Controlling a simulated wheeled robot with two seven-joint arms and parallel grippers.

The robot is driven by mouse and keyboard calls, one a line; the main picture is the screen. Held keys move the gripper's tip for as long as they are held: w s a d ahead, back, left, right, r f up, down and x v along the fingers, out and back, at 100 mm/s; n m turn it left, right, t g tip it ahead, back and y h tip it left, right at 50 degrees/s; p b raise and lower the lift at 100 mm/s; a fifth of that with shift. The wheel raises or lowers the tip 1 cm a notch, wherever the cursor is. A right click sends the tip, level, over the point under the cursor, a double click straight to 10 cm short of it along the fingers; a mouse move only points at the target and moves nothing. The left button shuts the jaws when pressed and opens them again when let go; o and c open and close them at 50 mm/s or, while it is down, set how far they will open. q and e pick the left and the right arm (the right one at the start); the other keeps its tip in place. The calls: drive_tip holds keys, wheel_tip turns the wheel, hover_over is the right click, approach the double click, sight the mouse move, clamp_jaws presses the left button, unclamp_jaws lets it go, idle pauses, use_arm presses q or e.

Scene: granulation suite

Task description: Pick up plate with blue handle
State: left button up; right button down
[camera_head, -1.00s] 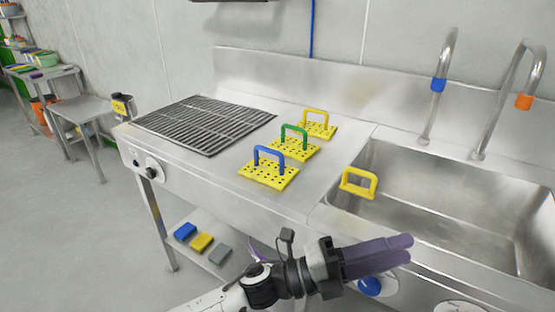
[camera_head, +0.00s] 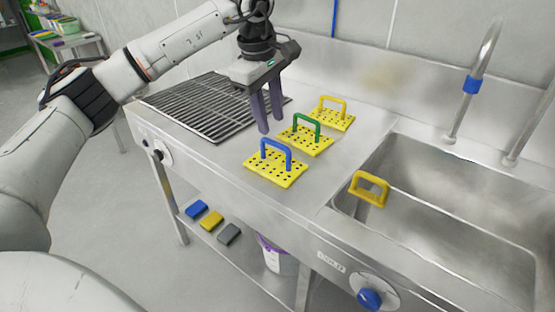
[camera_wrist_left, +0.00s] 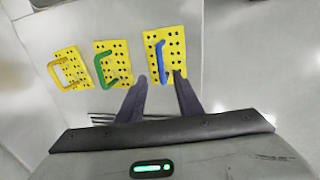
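The yellow perforated plate with a blue handle (camera_head: 276,173) lies flat on the steel counter, nearest the front edge of a row of three plates. It also shows in the left wrist view (camera_wrist_left: 175,42), beyond my fingertips. My left gripper (camera_head: 268,130) points down with its purple fingers, behind and slightly left of the blue handle. In the left wrist view its two fingers (camera_wrist_left: 160,82) are apart with nothing between them, so it is open. The blue handle stands upright and is not touched as far as I can see. My right gripper is not in view.
A plate with a green handle (camera_head: 306,140) and one with a yellow handle (camera_head: 331,118) lie behind. A dark grate (camera_head: 200,108) is to the left. A sink (camera_head: 440,205) with a yellow handle (camera_head: 369,188) at its edge is to the right.

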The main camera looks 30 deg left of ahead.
sight(275, 142)
use_arm(q)
drive_tip(key=f, duration=0.3)
drive_tip(key=w+f, duration=0.1)
drive_tip(key=f, duration=0.1)
drive_tip(key=f+p, duration=0.1)
drive_tip(key=f, duration=0.2)
drive_tip(key=shift+w+d+f, duration=0.15)
drive_tip(key=shift+w+f, duration=0.05)
drive_tip(key=shift+f, duration=0.1)
clamp_jaws()
drive_tip(key=shift+r, duration=0.1)
idle(1.0)
